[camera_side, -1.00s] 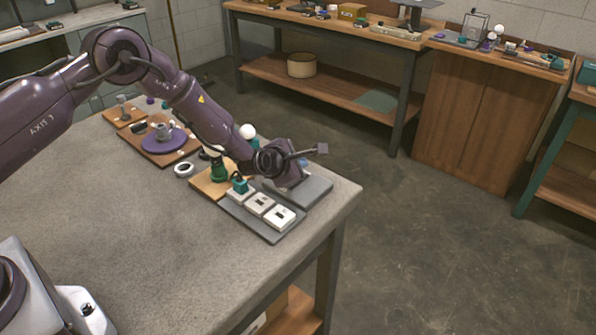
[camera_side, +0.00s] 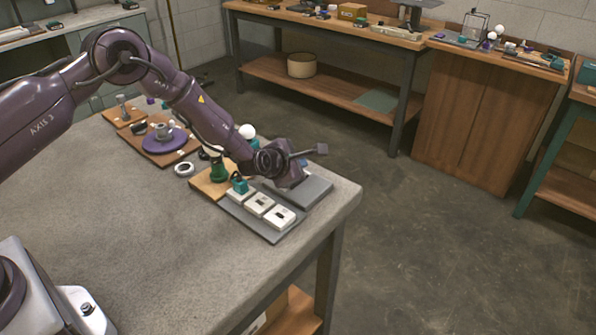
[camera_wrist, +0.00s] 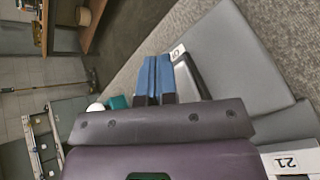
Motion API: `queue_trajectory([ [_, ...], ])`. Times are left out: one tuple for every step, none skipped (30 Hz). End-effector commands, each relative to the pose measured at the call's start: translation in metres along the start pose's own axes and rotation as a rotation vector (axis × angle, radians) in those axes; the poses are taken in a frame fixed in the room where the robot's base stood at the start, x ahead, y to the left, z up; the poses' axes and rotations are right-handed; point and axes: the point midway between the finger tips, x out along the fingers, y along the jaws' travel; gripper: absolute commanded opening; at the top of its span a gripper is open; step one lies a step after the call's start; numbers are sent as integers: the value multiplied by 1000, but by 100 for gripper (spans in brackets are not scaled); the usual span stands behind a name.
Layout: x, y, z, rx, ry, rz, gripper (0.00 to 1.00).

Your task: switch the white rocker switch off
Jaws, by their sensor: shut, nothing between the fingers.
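In the side view, white switch housings (camera_side: 260,204) with small dark centres sit in a row on a grey board at the table's right end. A teal block (camera_side: 240,186) tops the far-left one. I cannot tell which is the rocker switch, or its on/off position. My gripper (camera_side: 290,182) points down behind the row, low over a grey panel; its fingertips are hidden there. In the wrist view, the blue fingers of my gripper (camera_wrist: 153,78) are shut together and empty, beside a dark part with a white label (camera_wrist: 177,52).
The grey panel (camera_side: 310,190) lies behind the switches, near the table edge. A tan board (camera_side: 203,186) with a green part (camera_side: 218,170) stands to the left. A white ring (camera_side: 184,169) and a purple disc (camera_side: 164,142) lie further left. The table's front is clear.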

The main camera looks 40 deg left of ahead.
Motion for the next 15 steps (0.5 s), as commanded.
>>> queue_trajectory([
  [-2, 2, 2, -1, 0, 0, 0],
  [-3, 2, 2, -1, 0, 0, 0],
  [-5, 4, 4, -2, 0, 0, 0],
  [-6, 5, 4, -2, -1, 0, 0],
  [-7, 5, 5, -1, -1, 0, 0],
  [-8, 6, 6, -1, -1, 0, 0],
  [-8, 6, 6, -1, 0, -1, 0],
  [-8, 6, 6, 0, 0, -1, 0],
  [-8, 6, 6, 0, 0, -1, 0],
  [-8, 6, 6, 0, 0, -1, 0],
  [-8, 6, 6, 0, 0, -1, 0],
  [-8, 6, 6, 0, 0, -1, 0],
  [-8, 6, 6, 0, 0, -1, 0],
  [-8, 6, 6, 0, 0, -1, 0],
  [-8, 6, 6, 0, 0, -1, 0],
])
